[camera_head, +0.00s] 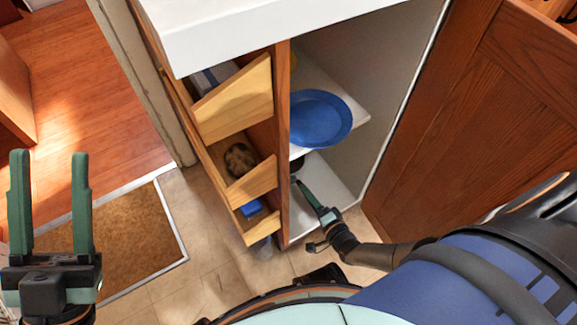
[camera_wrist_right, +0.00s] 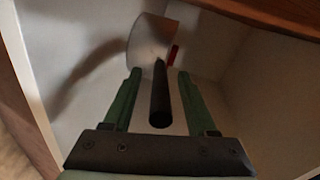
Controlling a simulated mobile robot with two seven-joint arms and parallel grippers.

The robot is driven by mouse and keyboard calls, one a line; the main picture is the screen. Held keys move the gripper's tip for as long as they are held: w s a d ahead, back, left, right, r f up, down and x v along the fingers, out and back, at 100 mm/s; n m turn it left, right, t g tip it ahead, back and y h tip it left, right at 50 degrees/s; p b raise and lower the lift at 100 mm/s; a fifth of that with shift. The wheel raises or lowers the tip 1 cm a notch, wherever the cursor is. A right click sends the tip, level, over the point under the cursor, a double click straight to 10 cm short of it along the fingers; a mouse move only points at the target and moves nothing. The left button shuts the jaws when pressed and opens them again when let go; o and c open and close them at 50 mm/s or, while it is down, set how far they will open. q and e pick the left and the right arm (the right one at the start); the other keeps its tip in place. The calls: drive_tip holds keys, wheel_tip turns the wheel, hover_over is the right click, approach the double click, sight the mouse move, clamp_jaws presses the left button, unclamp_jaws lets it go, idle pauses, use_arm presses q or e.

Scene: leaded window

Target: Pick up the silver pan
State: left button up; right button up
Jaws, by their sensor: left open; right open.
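The silver pan (camera_wrist_right: 149,40) is in the lower cabinet in the right wrist view, its black handle (camera_wrist_right: 160,98) pointing toward me. My right gripper (camera_wrist_right: 159,75) is open, with one green finger on each side of the handle; I cannot tell whether either touches it. In the head view my right gripper (camera_head: 305,188) reaches into the lower compartment, and a dark part (camera_head: 297,164) beside it may be the pan, mostly hidden by the shelf. My left gripper (camera_head: 50,158) is open and empty, far left above the floor mat.
A blue plate (camera_head: 320,119) lies on the shelf (camera_head: 358,115) above the lower compartment. Open drawers (camera_head: 240,100) stand left of the compartment. The open wooden door (camera_head: 465,110) bounds the right. A small red thing (camera_wrist_right: 172,54) is by the pan.

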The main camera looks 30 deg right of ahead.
clamp_jaws()
idle(0.3)
drive_tip(key=shift+r, duration=0.1)
idle(1.0)
